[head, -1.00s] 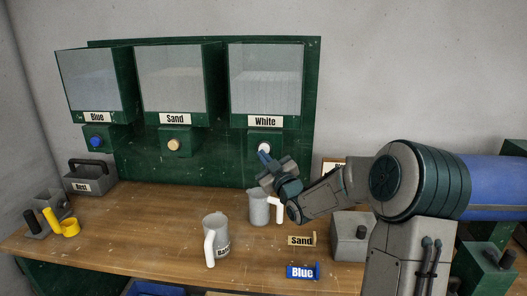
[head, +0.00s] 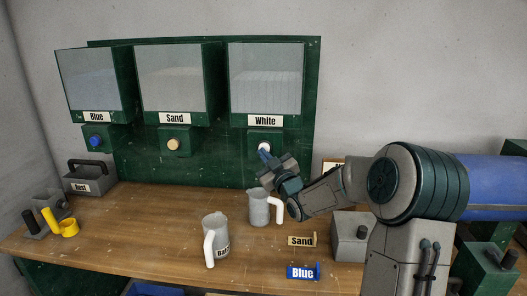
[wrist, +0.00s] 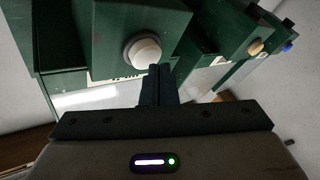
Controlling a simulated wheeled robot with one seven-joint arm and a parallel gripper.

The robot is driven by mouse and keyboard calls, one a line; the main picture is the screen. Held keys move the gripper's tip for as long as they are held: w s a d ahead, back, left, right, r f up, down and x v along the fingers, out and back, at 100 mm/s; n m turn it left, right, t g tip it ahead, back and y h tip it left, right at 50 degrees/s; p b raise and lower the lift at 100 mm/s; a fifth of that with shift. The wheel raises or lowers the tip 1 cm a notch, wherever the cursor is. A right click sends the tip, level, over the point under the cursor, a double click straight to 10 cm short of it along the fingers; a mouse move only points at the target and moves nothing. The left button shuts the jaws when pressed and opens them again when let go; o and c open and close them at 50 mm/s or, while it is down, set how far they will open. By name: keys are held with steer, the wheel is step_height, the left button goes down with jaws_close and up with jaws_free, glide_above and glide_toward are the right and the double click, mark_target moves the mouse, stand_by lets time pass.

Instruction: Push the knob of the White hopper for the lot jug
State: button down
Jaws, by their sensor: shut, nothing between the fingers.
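The White hopper (head: 265,80) is the right one of three on the green back panel. Its pale round knob (head: 264,146) sits on the green box below it and shows large in the wrist view (wrist: 145,53). My gripper (head: 264,152) is shut and empty, its tips pointing up at the knob. In the wrist view the fingertips (wrist: 160,70) are close to the knob's lower right edge; I cannot tell whether they touch. A grey jug (head: 258,210) with a white handle stands below the White hopper; no label shows. A second jug (head: 215,232) with a partly visible label stands nearer the front.
The Blue hopper (head: 92,82) and Sand hopper (head: 172,82) are to the left. A Sand plate (head: 301,241) and Blue plate (head: 303,272) lie at the front right. A grey block (head: 349,238) stands beside my arm. The left-middle bench (head: 140,225) is clear.

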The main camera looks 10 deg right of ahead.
steer(key=shift+w+d+b, duration=0.3)
steer(key=shift+w, duration=0.55)
stand_by(0.8)
steer(key=shift+s, duration=0.1)
steer(key=shift+s+a+b, duration=0.2)
steer(key=shift+s+b, duration=0.15)
steer(key=shift+s, duration=0.25)
steer(key=shift+s+a+b, duration=0.2)
steer(key=shift+s+b, duration=0.15)
steer(key=shift+s, duration=0.25)
steer(key=shift+s+a+b, duration=0.25)
steer(key=shift+s+b, duration=0.1)
steer(key=shift+s, duration=0.45)
steer(key=shift+s+a+b, duration=0.3)
steer(key=shift+s+b, duration=0.05)
steer(key=shift+s, duration=0.4)
steer(key=shift+s+a+b, duration=0.25)
steer(key=shift+s+b, duration=0.1)
steer(key=shift+s, duration=0.45)
